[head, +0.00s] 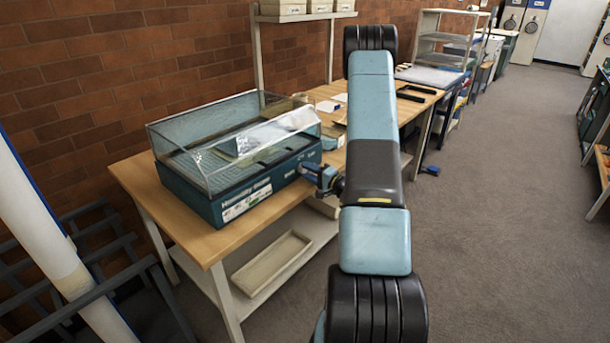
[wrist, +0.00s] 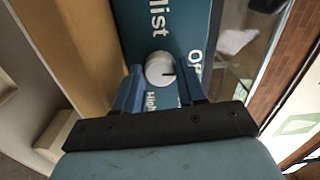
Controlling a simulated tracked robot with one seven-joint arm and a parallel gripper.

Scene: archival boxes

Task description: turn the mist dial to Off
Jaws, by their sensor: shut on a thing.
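The mist dial (wrist: 158,66) is a small pale round knob on the teal front panel (wrist: 172,25) of the humidity box. A dark pointer mark on it points right in the wrist view, roughly toward the partly visible "Off" lettering. "Mist" shows above it and "High" below, partly covered by my fingers. My gripper (wrist: 160,76) is shut on the dial, one finger on each side. In the head view my gripper (head: 318,177) is at the right end of the humidity box (head: 240,204); the dial cannot be made out there.
The box with its clear lid (head: 176,149) stands on a wooden table (head: 196,240) against the brick wall. A shallow tray (head: 272,262) lies on the shelf below. Papers and black frames (head: 416,93) lie farther along. The carpeted floor at right is clear.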

